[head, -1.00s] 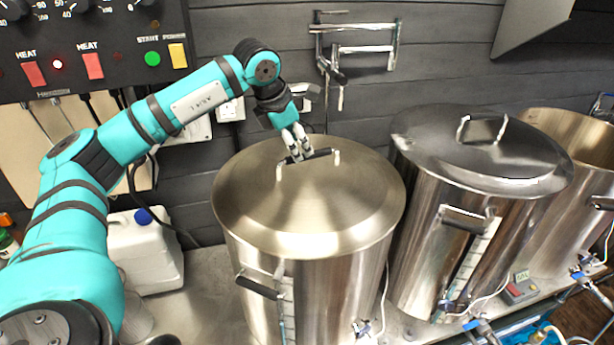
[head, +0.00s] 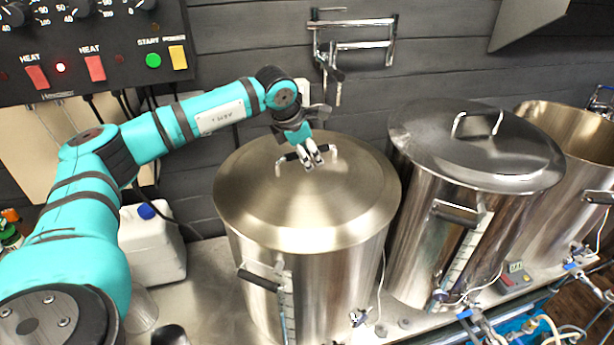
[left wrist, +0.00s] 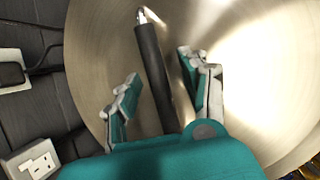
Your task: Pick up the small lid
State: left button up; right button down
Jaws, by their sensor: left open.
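A round brushed-steel lid (head: 285,205) covers the left pot. Its bar handle with a black grip (head: 290,156) stands near the back of the lid in the head view. My left gripper (head: 313,158) is open over this handle. In the left wrist view, the black grip (left wrist: 152,70) runs between the two open fingers (left wrist: 160,80), with a gap on each side. The lid surface (left wrist: 245,60) fills most of that view. A second steel lid (head: 425,135) with a handle covers the middle pot. My right gripper is not in view.
The left pot (head: 330,280) and middle pot (head: 410,240) stand side by side on a steel bench. An open pot (head: 580,150) is at the right. A white jug (head: 150,245) stands left. A control panel (head: 90,45) and wall pipe fitting (head: 350,45) are behind.

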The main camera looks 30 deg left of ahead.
pick_arm(q)
jog(key=shift+f, duration=0.25)
grip_shut()
dwell(0.5)
jog(key=shift+w, duration=0.1)
dwell(0.4)
jog(key=shift+r, duration=0.2)
